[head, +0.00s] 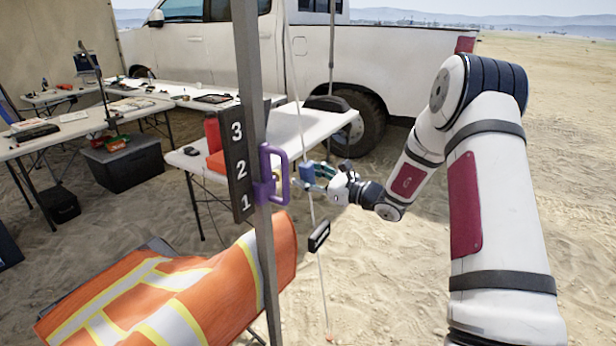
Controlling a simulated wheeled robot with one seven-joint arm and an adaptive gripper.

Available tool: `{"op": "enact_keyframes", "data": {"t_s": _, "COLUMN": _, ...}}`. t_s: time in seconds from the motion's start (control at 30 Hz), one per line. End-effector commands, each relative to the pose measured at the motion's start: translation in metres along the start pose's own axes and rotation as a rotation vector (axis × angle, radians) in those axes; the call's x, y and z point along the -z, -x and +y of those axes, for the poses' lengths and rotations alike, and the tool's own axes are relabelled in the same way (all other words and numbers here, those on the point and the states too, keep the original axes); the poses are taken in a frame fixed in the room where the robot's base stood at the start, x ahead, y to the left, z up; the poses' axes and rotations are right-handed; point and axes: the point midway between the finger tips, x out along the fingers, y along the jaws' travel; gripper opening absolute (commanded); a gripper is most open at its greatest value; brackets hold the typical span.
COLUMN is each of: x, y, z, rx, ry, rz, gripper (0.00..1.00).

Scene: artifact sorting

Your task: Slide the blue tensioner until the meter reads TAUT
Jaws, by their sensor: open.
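The blue tensioner (306,173) is a small block on a thin pale guy line (312,208) that runs down to the sand. My gripper (316,179) comes from the right, open, with its fingertips at the tensioner's right side. I cannot tell whether they touch it or reach around it. A small black box (319,237), which may be the meter, hangs tilted on the line below the gripper. Its reading is too small to make out.
A grey pole (262,226) stands just left of the line, with a purple handle (285,176) and a black board (237,160) numbered 3, 2, 1. An orange vest (205,275) lies in front. A white table (285,128) stands behind. Open sand is on the right.

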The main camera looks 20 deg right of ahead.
Motion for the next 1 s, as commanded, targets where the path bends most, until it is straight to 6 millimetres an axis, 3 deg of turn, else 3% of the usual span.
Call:
{"op": "enact_keyframes", "data": {"t_s": 0.27, "x": 0.000, "y": -0.001, "z": 0.000, "rx": 0.000, "ry": 0.000, "rz": 0.000, "gripper": 0.46}}
{"op": "enact_keyframes", "data": {"t_s": 0.47, "x": 0.000, "y": -0.001, "z": 0.000, "rx": 0.000, "ry": 0.000, "rz": 0.000, "gripper": 0.01}}
{"op": "enact_keyframes", "data": {"t_s": 0.67, "x": -0.003, "y": -0.001, "z": 0.000, "rx": 0.000, "ry": 0.001, "rz": 0.000, "gripper": 0.00}}
{"op": "enact_keyframes", "data": {"t_s": 0.87, "x": -0.029, "y": 0.000, "z": 0.000, "rx": 0.000, "ry": 0.003, "rz": -0.003, "gripper": 0.00}}
{"op": "enact_keyframes", "data": {"t_s": 1.0, "x": -0.029, "y": -0.001, "z": 0.000, "rx": -0.001, "ry": 0.000, "rz": -0.001, "gripper": 0.00}}
